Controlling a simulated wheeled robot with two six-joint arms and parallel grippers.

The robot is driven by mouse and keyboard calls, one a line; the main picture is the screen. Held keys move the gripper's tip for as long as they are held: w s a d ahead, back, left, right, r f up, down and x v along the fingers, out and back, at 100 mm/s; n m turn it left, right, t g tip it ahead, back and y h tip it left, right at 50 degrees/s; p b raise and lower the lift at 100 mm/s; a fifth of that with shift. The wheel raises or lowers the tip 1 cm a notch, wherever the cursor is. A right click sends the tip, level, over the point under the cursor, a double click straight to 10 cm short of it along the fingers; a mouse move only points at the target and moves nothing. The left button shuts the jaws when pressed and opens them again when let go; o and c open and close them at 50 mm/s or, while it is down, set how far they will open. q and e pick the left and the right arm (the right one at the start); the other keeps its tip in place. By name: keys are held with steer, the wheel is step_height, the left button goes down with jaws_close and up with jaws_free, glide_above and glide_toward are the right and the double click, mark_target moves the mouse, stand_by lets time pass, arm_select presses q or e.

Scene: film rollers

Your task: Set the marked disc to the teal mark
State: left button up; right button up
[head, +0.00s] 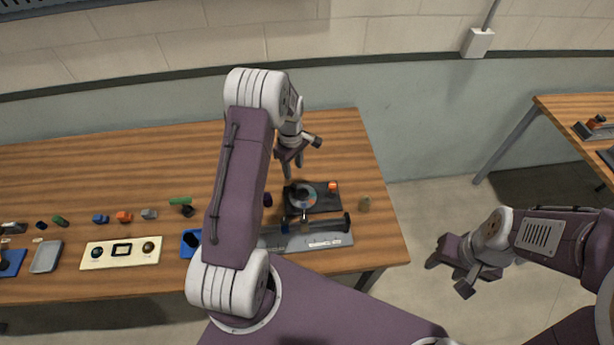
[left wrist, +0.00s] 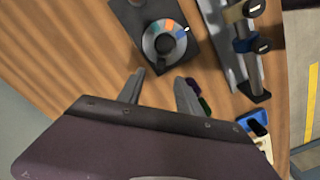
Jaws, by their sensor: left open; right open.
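The grey disc (head: 302,196) lies on a black base plate (head: 326,203) on the table, and it also shows in the left wrist view (left wrist: 166,43). Coloured segments, including teal, orange and blue, run along part of its face; a small white mark shows at its edge. The dark hub sits at its middle. My left gripper (head: 291,166) is open and empty, above and behind the disc in the head view. In the left wrist view its fingertips (left wrist: 160,82) are apart, just short of the base plate. My right gripper (head: 449,277) is open and empty, off the table's right side.
A grey rail fixture with dark rollers (head: 320,240) stands in front of the disc's base. A blue holder (head: 190,243), a cream panel (head: 121,252) and several small coloured parts lie to the left. The table's back is clear.

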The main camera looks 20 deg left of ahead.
mark_target(293, 185)
arm_select(q)
step_height(293, 185, down, 8)
steer(key=shift+a+f+p, duration=0.15)
steer(key=shift+f+p, duration=0.05)
steer(key=shift+p, duration=0.65)
steer(key=shift+s+a+f, duration=0.1)
steer(key=shift+s+f, duration=0.05)
steer(key=shift+f, duration=0.15)
steer(key=shift+c, duration=0.3)
jaws_close()
